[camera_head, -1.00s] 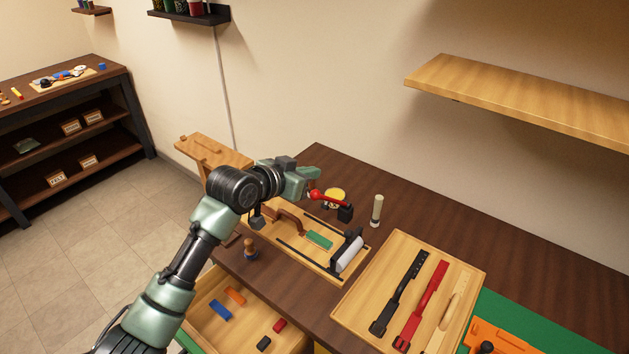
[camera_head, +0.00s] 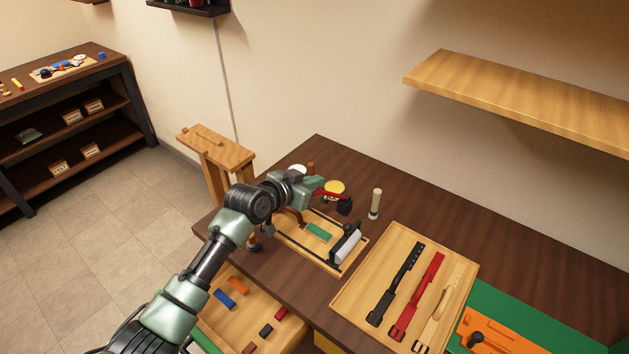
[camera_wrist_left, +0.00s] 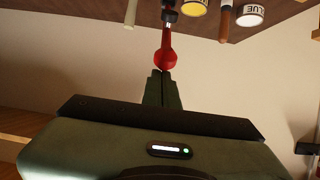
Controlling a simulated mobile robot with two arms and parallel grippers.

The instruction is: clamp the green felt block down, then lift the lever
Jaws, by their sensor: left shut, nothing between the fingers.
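The green felt block (camera_head: 318,231) lies on a light wooden board (camera_head: 290,249) on the dark table. A black-framed part with a white roller (camera_head: 347,246) is beside it. The red lever (camera_head: 332,193) runs from a black block (camera_head: 344,206) towards my left gripper (camera_head: 313,187). My left gripper is shut and empty, its tips close to the lever's rounded red end. In the left wrist view the red lever (camera_wrist_left: 166,48) is just beyond the shut fingertips (camera_wrist_left: 161,74); I cannot tell whether they touch. My right gripper is out of view.
A cream cylinder (camera_head: 375,204) and a yellow-topped tin (camera_head: 335,187) stand behind the board. A wooden tray (camera_head: 347,301) with straps is at right. An open drawer (camera_head: 230,325) with coloured blocks is below. The table's back right is clear.

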